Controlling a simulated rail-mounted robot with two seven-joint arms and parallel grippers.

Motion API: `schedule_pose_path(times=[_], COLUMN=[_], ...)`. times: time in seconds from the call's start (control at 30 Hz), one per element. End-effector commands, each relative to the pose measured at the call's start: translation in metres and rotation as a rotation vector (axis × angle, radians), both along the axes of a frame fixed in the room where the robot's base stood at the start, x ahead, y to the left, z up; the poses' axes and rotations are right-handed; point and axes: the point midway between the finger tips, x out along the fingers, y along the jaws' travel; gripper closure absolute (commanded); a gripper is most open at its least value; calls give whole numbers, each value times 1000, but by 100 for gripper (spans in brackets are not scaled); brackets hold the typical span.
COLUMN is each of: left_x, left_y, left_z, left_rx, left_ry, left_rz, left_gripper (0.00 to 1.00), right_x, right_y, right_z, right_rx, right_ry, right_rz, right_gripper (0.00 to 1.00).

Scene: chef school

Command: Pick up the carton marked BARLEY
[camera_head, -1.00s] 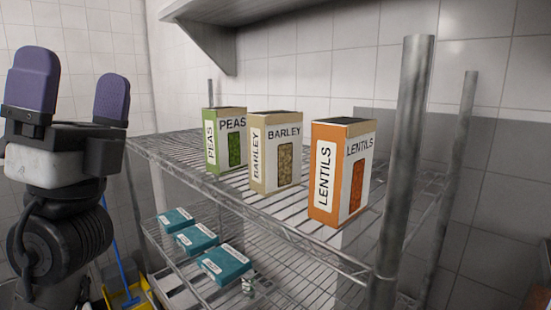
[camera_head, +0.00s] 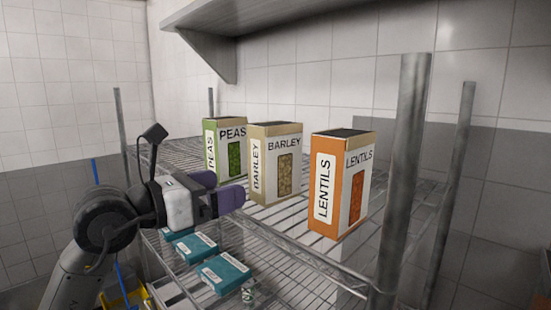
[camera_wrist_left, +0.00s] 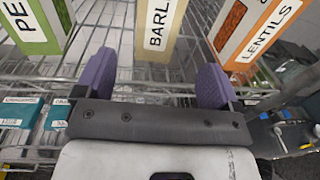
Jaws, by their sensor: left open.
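The tan carton marked BARLEY (camera_head: 275,165) stands upright on the upper wire shelf, between the green PEAS carton (camera_head: 225,150) and the orange LENTILS carton (camera_head: 341,184). My left gripper (camera_head: 226,187) is open and empty, in front of the BARLEY carton and pointing at it. In the left wrist view the BARLEY carton (camera_wrist_left: 158,28) is ahead, between the lines of the two purple fingers (camera_wrist_left: 155,85), and apart from them. The PEAS carton (camera_wrist_left: 42,22) is at the left there and the LENTILS carton (camera_wrist_left: 252,32) at the right. My right gripper is not in view.
Teal boxes (camera_head: 222,272) lie on the lower shelf. A metal post (camera_head: 402,165) stands at the shelf's right front corner. A wall shelf (camera_head: 280,14) hangs above. The cartons on both sides leave narrow gaps beside the BARLEY carton.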

Motion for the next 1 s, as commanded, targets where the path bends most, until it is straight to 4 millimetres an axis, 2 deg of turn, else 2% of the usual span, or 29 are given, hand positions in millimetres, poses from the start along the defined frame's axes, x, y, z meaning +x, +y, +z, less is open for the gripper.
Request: schedule_pose_path(times=[0.03,0.3,0.57,0.8,1.0], left_x=[6,31,39,57,70], left_y=[-9,-39,-49,-67,-81], left_z=[4,3,1,4,1], left_rx=[-1,-3,-3,-3,-4], left_ry=[3,0,-1,1,0], left_rz=[-3,-2,-2,-3,-2], left_gripper=[12,12,12,12,12], right_x=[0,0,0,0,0], right_y=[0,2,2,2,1], right_z=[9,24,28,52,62], right_rx=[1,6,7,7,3], right_ry=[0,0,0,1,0], right_rz=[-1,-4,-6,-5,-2], right_gripper=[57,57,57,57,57])
